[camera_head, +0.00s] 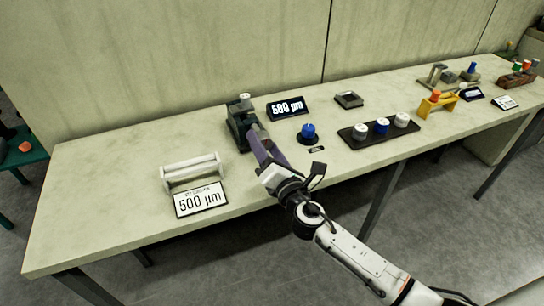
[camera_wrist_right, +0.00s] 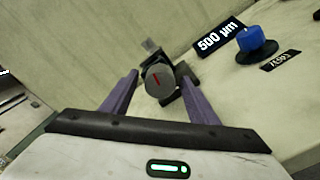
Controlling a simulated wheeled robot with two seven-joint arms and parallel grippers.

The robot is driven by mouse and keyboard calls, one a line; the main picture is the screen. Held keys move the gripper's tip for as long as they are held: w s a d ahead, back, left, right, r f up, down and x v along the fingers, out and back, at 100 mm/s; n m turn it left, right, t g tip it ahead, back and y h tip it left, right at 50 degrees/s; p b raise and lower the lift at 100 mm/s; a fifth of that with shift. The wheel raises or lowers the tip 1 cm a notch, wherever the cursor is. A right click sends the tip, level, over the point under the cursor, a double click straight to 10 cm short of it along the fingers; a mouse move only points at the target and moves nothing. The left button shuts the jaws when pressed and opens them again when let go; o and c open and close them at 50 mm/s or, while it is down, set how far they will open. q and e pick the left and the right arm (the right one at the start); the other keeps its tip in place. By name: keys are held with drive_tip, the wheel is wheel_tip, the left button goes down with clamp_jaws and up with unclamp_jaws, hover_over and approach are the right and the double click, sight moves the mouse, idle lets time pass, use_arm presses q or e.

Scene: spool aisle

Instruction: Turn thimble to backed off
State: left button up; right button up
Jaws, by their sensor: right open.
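The micrometer-like device (camera_head: 238,121) is dark, with a white cap on top, and stands near the back edge of the table. Its grey round thimble (camera_wrist_right: 160,84) shows end-on in the right wrist view, with a red line on its face tilted slightly left of upright. My right gripper (camera_head: 266,148) reaches in from the front. Its purple fingers are apart, one on each side of the thimble; I cannot tell whether they touch it. The fingers partly hide the device in the head view. My left gripper is not in view.
A black "500 µm" display (camera_head: 287,108) and a blue knob (camera_head: 308,131) stand right of the device. A white roller stand (camera_head: 192,171) and a "500 µm" card (camera_head: 201,199) are at front left. A dark tray (camera_head: 346,137) with several knobs lies farther right. The table's left end is clear.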

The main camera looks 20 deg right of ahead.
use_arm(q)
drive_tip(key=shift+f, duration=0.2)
use_arm(e)
drive_tip(key=s, duration=0.8)
drive_tip(key=shift+s+d, duration=0.1)
drive_tip(key=shift+d, duration=0.05)
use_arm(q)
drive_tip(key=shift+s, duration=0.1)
